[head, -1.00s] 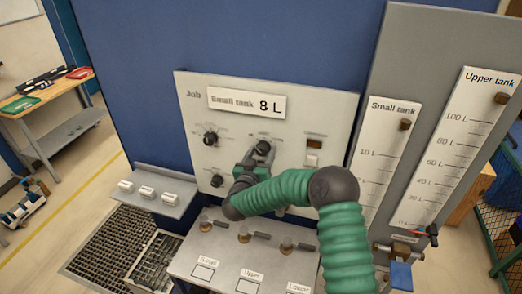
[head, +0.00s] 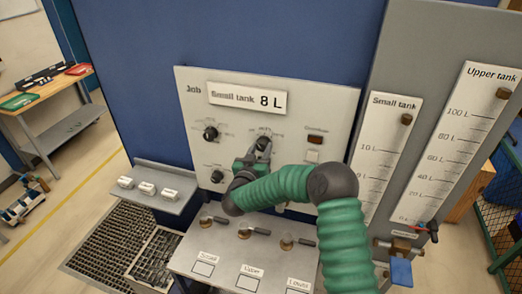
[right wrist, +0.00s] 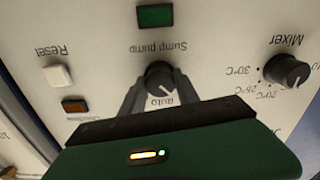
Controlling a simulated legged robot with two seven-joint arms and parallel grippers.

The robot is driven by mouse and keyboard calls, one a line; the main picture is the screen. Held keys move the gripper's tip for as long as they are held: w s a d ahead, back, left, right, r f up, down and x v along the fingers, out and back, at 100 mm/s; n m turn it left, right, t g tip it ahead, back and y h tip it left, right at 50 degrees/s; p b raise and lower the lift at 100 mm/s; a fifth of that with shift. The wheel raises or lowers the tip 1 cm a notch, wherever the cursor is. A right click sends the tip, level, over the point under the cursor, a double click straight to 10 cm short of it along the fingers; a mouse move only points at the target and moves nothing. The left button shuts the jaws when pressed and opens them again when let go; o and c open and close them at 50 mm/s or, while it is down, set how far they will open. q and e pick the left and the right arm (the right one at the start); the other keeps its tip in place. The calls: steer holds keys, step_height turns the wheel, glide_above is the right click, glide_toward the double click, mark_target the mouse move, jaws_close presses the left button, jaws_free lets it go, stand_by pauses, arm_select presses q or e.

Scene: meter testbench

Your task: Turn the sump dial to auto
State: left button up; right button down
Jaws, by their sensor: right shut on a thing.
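The sump pump dial (head: 263,143) is a black knob on the pale control panel (head: 330,100). In the right wrist view, which is upside down, the dial (right wrist: 160,76) sits by the words "Sump pump", with "auto" partly visible beside it. Its pale pointer mark lies toward the "auto" side; the exact setting is hard to tell. My right gripper (head: 258,153) is shut on the dial. In the right wrist view its dark fingers (right wrist: 160,88) stand on either side of the knob. My left gripper is not in view.
A green indicator (right wrist: 155,16), a white reset button (right wrist: 57,75), an amber lamp (right wrist: 75,106) and the mixer knob (right wrist: 286,70) surround the dial. Below the panel, a ledge (head: 190,262) carries several brass valves. Two tank gauges (head: 463,140) stand at the right.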

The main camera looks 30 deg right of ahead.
steer(key=m+b, duration=0.5)
steer(key=shift+f, duration=0.15)
steer(key=m+b, duration=0.3)
steer(key=b, duration=0.1)
steer(key=shift+r, duration=0.2)
stand_by(0.3)
steer(key=c, duration=0.9)
jaws_free()
